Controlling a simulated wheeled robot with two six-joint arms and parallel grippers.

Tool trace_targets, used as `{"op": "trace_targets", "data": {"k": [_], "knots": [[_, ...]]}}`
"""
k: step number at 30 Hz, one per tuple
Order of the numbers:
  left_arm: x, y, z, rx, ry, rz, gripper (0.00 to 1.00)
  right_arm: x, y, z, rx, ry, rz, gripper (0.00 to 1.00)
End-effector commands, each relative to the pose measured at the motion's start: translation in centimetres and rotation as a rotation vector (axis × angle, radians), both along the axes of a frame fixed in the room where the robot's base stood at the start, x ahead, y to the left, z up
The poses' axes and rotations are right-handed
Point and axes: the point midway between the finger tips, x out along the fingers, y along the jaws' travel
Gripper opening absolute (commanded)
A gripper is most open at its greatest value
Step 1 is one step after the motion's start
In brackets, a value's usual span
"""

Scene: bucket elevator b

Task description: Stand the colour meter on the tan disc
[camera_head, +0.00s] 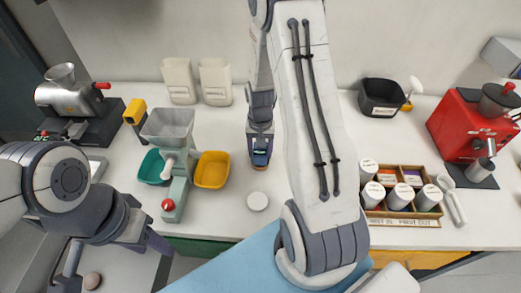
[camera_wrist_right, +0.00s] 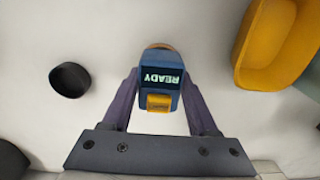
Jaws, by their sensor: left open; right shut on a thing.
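The colour meter is a small blue block with a lit READY screen and a yellow-orange button. It shows in the right wrist view (camera_wrist_right: 160,76) and in the head view (camera_head: 261,157). My right gripper (camera_head: 260,143) is shut on it, with one finger on each side. The tan disc (camera_wrist_right: 160,46) shows only as a thin rim past the meter's end; the meter hides the rest. I cannot tell whether they touch. My left gripper (camera_head: 110,278) is open and empty at the lower left, away from the meter.
A yellow tub (camera_head: 212,170), a teal tub (camera_head: 154,167) and a grey-green mill (camera_head: 168,135) stand left of the meter. A white round piece (camera_head: 257,201) lies in front. A dark round cup (camera_wrist_right: 70,80) is nearby. A jar rack (camera_head: 400,193) and red machine (camera_head: 470,125) stand right.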

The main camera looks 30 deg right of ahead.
Motion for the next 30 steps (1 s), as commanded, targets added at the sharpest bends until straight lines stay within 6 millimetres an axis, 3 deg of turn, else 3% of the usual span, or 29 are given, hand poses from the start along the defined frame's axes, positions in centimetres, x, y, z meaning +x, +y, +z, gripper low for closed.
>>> {"op": "trace_targets", "data": {"k": [1, 3, 16, 20, 30], "knots": [[0.0, 0.0, -0.1, 0.0, 0.0, 0.0, 0.5, 0.0, 0.0, -0.1, 0.0, 0.0, 0.0, 0.67], [0.0, 0.0, -0.1, 0.0, 0.0, 0.0, 0.5, 0.0, 0.0, -0.1, 0.0, 0.0, 0.0, 0.9], [0.0, 0.0, 0.0, 0.0, 0.0, 0.0, 0.5, 0.1, 0.0, 0.8, 0.0, -0.002, 0.0, 0.9], [0.0, 0.0, -0.5, 0.0, 0.0, 0.0, 0.5, 0.1, 0.0, 2.7, -0.002, -0.006, 0.0, 0.9], [0.0, 0.0, -1.5, 0.0, 0.0, -0.001, 0.5, 0.1, 0.0, 9.8, -0.002, -0.006, 0.0, 0.9]]}}
